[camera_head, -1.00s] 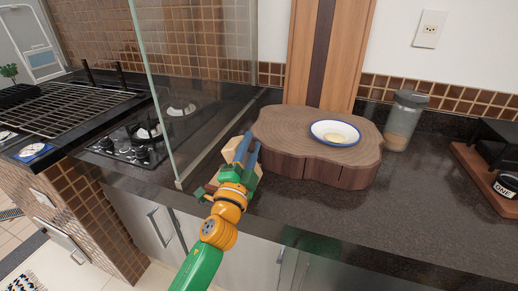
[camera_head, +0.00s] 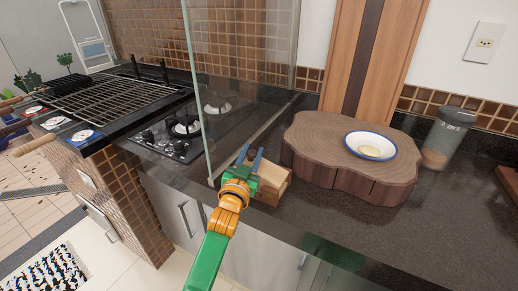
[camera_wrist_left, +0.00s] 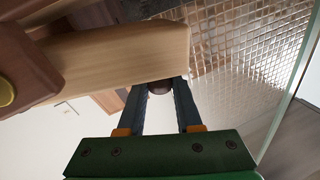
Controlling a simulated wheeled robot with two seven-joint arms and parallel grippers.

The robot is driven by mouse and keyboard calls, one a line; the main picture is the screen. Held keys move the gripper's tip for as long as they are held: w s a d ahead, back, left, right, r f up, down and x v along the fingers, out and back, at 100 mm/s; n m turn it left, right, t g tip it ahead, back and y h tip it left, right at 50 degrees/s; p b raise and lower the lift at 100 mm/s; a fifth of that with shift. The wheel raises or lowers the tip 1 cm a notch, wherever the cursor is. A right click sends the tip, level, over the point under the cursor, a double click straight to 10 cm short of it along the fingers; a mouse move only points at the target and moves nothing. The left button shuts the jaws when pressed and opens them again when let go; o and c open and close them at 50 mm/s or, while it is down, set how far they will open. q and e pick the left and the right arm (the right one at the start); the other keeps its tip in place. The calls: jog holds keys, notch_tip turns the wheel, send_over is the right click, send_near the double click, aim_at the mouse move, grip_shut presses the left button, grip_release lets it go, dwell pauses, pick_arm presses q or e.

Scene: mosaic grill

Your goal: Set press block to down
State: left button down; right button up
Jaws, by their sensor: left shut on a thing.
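The wooden press block (camera_head: 273,180), with a pale top piece and a brown body, is at my left gripper (camera_head: 250,156), left of the round wood slab. In the left wrist view its pale bar (camera_wrist_left: 120,62) crosses above the fingers, with a brown part at the far left. My left gripper, which also shows in the left wrist view (camera_wrist_left: 160,92), is shut on the block, with a dark round part between the fingers. Whether the block touches the counter, I cannot tell. My right gripper is not in view.
A glass panel (camera_head: 205,90) stands just left of the gripper. The wood slab (camera_head: 310,165) bears a white plate (camera_head: 370,146); a glass jar (camera_head: 445,138) stands right of it. A gas cooktop (camera_head: 165,140) and a grill rack (camera_head: 115,100) lie left. The front right counter (camera_head: 420,225) is clear.

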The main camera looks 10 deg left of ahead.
pick_arm(q)
jog(key=shift+w+a+f+n+g, duration=0.15)
jog(key=shift+a+f+n, duration=0.2)
jog(key=shift+f+n, duration=0.25)
jog(key=shift+w+a+f+n+g, duration=0.15)
jog(key=shift+a+f+n, duration=0.25)
jog(key=shift+n, duration=0.3)
jog(key=shift+s, duration=0.1)
jog(key=c, duration=0.6)
grip_release()
jog(key=shift+f, duration=0.1)
jog(key=s, duration=0.7)
jog(key=shift+a+f, duration=0.1)
jog(key=shift+a, duration=0.05)
